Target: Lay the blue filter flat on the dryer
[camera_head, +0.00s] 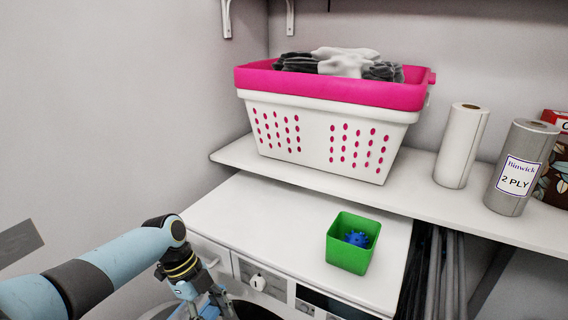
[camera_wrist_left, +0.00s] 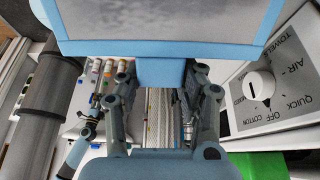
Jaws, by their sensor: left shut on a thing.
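My left gripper (camera_head: 208,305) is low in front of the dryer (camera_head: 265,215), near the bottom edge of the head view. In the left wrist view my left gripper (camera_wrist_left: 160,76) is shut on the blue filter (camera_wrist_left: 159,48), a light blue frame around a grey panel. The fingers grip its narrow blue tab, and its upper part runs out of the picture. I cannot make out the filter in the head view. The dryer's white top is flat. Its dial panel (camera_wrist_left: 285,82) shows at the right of the wrist view. My right gripper is in neither view.
A green box (camera_head: 348,258) with a blue spiky ball (camera_head: 357,239) stands on the dryer's right front. The top's left and middle are clear. A shelf (camera_head: 480,215) behind holds a pink and white laundry basket (camera_head: 325,115) and two paper rolls (camera_head: 462,145).

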